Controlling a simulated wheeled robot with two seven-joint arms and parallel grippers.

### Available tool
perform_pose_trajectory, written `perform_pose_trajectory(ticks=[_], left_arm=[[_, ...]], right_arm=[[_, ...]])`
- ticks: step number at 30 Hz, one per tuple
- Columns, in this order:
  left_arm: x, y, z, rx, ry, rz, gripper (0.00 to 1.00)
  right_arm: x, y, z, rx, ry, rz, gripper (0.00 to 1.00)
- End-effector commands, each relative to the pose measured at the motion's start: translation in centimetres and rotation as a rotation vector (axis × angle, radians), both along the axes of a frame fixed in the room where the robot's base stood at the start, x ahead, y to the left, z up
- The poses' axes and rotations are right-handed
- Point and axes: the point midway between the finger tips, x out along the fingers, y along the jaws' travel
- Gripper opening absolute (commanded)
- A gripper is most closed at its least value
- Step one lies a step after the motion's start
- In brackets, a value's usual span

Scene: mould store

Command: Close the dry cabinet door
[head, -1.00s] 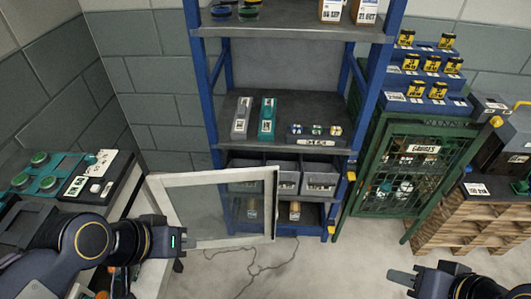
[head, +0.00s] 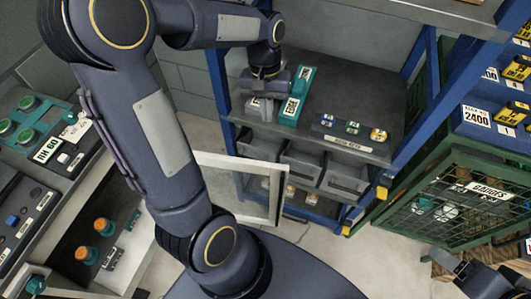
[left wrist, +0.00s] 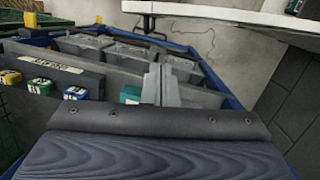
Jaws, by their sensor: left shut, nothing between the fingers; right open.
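The dry cabinet door (head: 275,195) is a white frame with a clear pane, standing open in front of the blue rack. My left arm hides its left part in the head view, including the hinge side. A white framed edge, apparently the door, crosses the top of the left wrist view (left wrist: 215,13). My right gripper (head: 460,268) is open and empty at the lower right.
The blue rack's middle shelf (head: 345,105) holds a teal block (head: 293,97) and a small tray of parts (head: 350,128); grey bins (head: 300,164) sit below. A green mesh cage (head: 455,205) stands right. Consoles with buttons (head: 40,150) are at left.

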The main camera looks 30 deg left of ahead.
Motion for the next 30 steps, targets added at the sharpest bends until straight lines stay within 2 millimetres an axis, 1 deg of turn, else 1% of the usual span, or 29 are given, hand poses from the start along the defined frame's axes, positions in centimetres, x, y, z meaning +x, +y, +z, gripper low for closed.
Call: perform_pose_trajectory(ticks=[1,4,7,11,14,21,23,25,30], left_arm=[[0.8,0.1,-1.2,0.016,0.038,0.006,0.00],[1.6,0.4,-2.3,0.038,0.075,0.017,0.00],[1.8,0.5,-3.1,0.046,0.092,0.020,0.00],[1.4,0.3,-4.6,0.048,0.095,0.021,0.00],[0.9,0.1,-6.5,0.047,0.097,0.021,0.00],[-0.3,-0.4,-11.6,0.046,0.096,0.020,0.00],[-0.6,-0.5,-12.7,0.046,0.096,0.019,0.00],[-1.6,-1.0,-12.3,0.046,0.091,0.019,0.00],[-3.4,-1.8,-12.3,0.046,0.090,0.019,0.00]], right_arm=[[0.0,0.0,-0.3,0.000,0.000,0.000,0.71],[0.0,0.0,-0.4,0.000,0.000,0.000,0.71],[0.0,0.0,-0.4,0.000,0.000,0.000,0.71],[0.0,0.0,-0.6,0.000,0.000,0.000,0.71],[0.0,0.0,-0.7,0.000,0.000,0.000,0.71],[0.0,0.0,-1.1,0.000,0.000,0.000,0.71],[0.0,0.0,-1.2,0.000,0.000,0.000,0.71],[0.0,0.0,-0.9,0.000,0.000,0.000,0.71],[0.0,0.0,-0.7,0.000,0.000,0.000,0.71]])
